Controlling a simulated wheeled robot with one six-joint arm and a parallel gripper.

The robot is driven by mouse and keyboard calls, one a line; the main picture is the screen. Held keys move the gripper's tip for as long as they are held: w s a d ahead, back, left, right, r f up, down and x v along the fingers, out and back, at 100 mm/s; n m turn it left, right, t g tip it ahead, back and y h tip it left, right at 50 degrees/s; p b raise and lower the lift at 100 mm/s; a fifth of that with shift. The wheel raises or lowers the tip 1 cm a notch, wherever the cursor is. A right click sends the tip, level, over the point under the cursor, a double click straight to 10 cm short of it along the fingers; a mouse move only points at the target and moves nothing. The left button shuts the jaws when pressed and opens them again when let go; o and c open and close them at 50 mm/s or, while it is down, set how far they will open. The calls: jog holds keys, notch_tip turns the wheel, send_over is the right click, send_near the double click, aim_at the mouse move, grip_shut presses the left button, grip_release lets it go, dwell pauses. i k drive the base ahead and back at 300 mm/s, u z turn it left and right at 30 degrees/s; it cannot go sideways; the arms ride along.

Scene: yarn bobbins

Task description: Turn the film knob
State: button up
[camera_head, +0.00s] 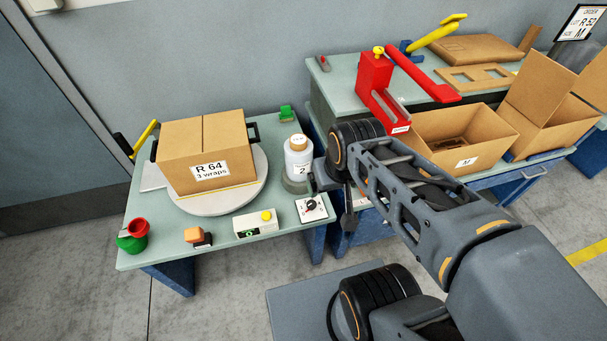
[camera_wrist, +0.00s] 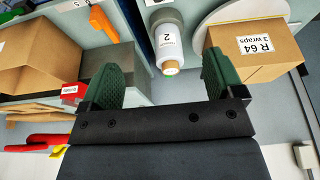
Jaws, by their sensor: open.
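The likely film knob (camera_head: 311,206) is a round dark dial on a small white plate at the front right of the left table, in the head view. I cannot make it out in the wrist view. My gripper (camera_wrist: 160,66) is open, with two dark green pads wide apart and nothing between them that it holds. In the wrist view, a white roll marked 2 (camera_wrist: 167,42) with a tan top shows beyond the gap between the pads, apart from them. In the head view the roll (camera_head: 298,160) stands beside my wrist, and my arm hides most of the gripper.
A carton marked R 64 (camera_head: 205,160) sits on a round turntable (camera_head: 240,199). A white button box (camera_head: 255,223), an orange-topped block (camera_head: 197,236) and red and green pieces line the front edge. A red sealer (camera_head: 374,85) and open cartons stand right.

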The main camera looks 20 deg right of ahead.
aim_at(311, 204)
jog(key=u, duration=2.15)
jog(key=k, duration=0.85)
jog(key=z, duration=1.2)
jog(key=i, duration=0.5)
jog(key=u, duration=0.05)
